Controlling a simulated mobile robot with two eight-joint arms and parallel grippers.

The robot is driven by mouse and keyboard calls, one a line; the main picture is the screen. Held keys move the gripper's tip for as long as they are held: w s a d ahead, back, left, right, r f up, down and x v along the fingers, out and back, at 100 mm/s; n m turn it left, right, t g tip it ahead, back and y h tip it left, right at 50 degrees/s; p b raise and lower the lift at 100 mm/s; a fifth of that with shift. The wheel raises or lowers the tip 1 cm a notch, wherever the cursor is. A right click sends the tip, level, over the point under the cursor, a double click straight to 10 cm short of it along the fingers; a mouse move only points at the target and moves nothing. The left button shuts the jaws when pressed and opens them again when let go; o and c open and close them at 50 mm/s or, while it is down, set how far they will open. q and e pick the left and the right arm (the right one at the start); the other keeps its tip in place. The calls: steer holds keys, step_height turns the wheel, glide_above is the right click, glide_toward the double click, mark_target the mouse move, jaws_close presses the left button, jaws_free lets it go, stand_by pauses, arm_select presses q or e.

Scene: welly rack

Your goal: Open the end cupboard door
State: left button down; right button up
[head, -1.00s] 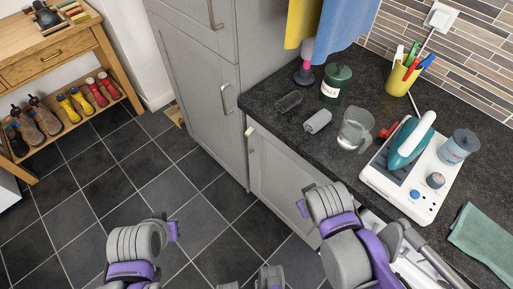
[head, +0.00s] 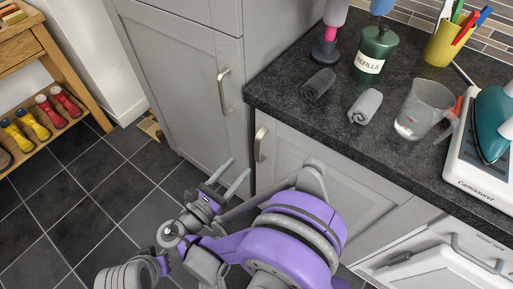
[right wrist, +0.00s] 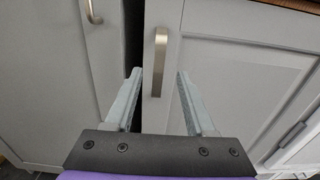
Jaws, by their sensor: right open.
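The end cupboard door (head: 305,150) is a grey panel under the dark worktop. Its upright metal handle (head: 260,144) is at the door's upper left. The door looks shut in the head view. My right gripper (head: 237,167) is open, low and left of the handle in the head view. In the right wrist view, the handle (right wrist: 160,62) stands upright beyond and between the two open fingers of my right gripper (right wrist: 159,75), with no clear contact. A dark gap runs along the door's left edge there. My left gripper is not in view.
A tall grey cupboard (head: 185,75) with its own handle (head: 223,91) stands directly left. The worktop (head: 285,105) above holds rolled cloths, a green refills jar (head: 375,55), a clear jug (head: 424,108) and an iron (head: 490,120). Dark floor tiles (head: 70,220) are clear at left.

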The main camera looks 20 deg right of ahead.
mark_target(257, 146)
steer(key=b+x, duration=0.1)
steer(key=x, duration=0.9)
steer(key=shift+w, duration=0.1)
jaws_close()
stand_by(1.1)
